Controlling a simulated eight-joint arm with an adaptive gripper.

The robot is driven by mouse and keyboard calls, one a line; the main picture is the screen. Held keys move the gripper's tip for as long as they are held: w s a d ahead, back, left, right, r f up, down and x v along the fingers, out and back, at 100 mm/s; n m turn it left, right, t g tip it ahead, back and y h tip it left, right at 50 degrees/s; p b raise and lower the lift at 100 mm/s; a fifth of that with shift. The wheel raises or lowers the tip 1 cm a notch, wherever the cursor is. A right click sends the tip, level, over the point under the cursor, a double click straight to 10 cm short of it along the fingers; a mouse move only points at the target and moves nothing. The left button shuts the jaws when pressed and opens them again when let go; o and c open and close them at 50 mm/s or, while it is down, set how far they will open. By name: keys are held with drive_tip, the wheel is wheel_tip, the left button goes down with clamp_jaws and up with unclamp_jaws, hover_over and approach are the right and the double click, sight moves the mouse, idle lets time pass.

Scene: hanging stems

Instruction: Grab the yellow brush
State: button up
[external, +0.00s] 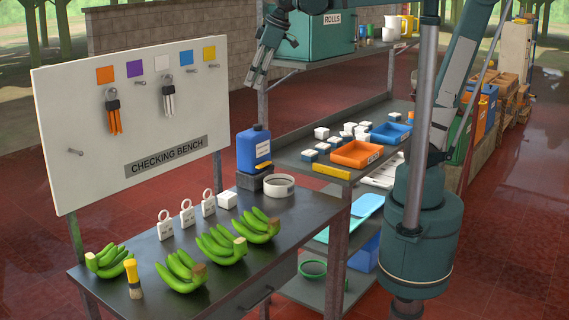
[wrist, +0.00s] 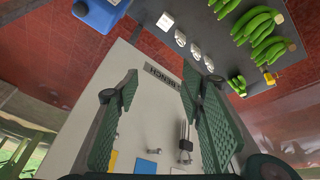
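The yellow brush (external: 132,277) stands at the front left corner of the dark bench (external: 318,212), with its yellow handle up and pale bristles down. It sits beside the green banana bunches (external: 180,271). In the wrist view the brush (wrist: 270,79) is small at the right edge, near the bananas (wrist: 262,35).
The upright checking board (external: 130,115) with hanging orange and white stems stands behind the bench. White padlock-shaped tags (external: 187,214), a blue bottle (external: 254,150) and a white ring (external: 279,186) are on the bench. Shelves (external: 385,112) with trays stand at right. The bench's front right is clear.

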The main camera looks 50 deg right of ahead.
drive_tip(key=w+a+r+n+g, duration=0.1)
drive_tip(key=w+a+n, duration=0.15)
drive_tip(key=a, duration=0.55)
drive_tip(key=w+a+n, duration=0.2)
drive_tip(key=w+a, duration=0.1)
drive_tip(key=a, duration=0.5)
drive_tip(key=n+g+h, duration=0.2)
drive_tip(key=n+g, duration=0.1)
drive_tip(key=n, duration=0.7)
hover_over(129, 262)
wheel_tip(129, 262, down, 13)
wheel_tip(129, 262, down, 27)
drive_tip(key=shift+s+a+r+b, duration=0.1)
drive_tip(key=shift+r+b, duration=0.1)
drive_tip(key=shift+b, duration=0.2)
drive_tip(key=shift+f, duration=0.5)
drive_tip(key=shift+f, duration=1.3)
